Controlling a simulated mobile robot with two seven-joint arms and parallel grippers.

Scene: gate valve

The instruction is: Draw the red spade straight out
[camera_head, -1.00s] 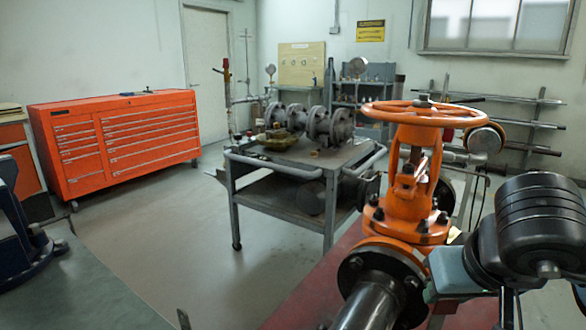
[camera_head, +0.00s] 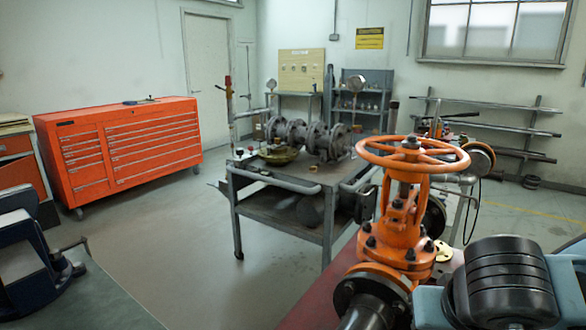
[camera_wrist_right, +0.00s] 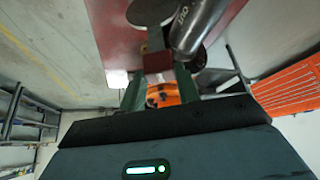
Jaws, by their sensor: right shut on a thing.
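In the right wrist view, my right gripper (camera_wrist_right: 160,88) has its two green fingers closed around a narrow piece. A grey disc (camera_wrist_right: 151,11) and a dark grey pipe (camera_wrist_right: 197,22) lie close beyond the fingertips. In the head view, the orange gate valve (camera_head: 404,225) with its handwheel (camera_head: 412,152) stands upright at the right. My right arm comes in low at the right, with its fingers out of sight. My left gripper is in neither view.
A grey cart (camera_head: 275,185) with flanged fittings stands behind the valve. An orange tool chest (camera_head: 125,150) is at the left wall, and a vise (camera_head: 38,250) is at the left edge. The floor between chest and cart is clear.

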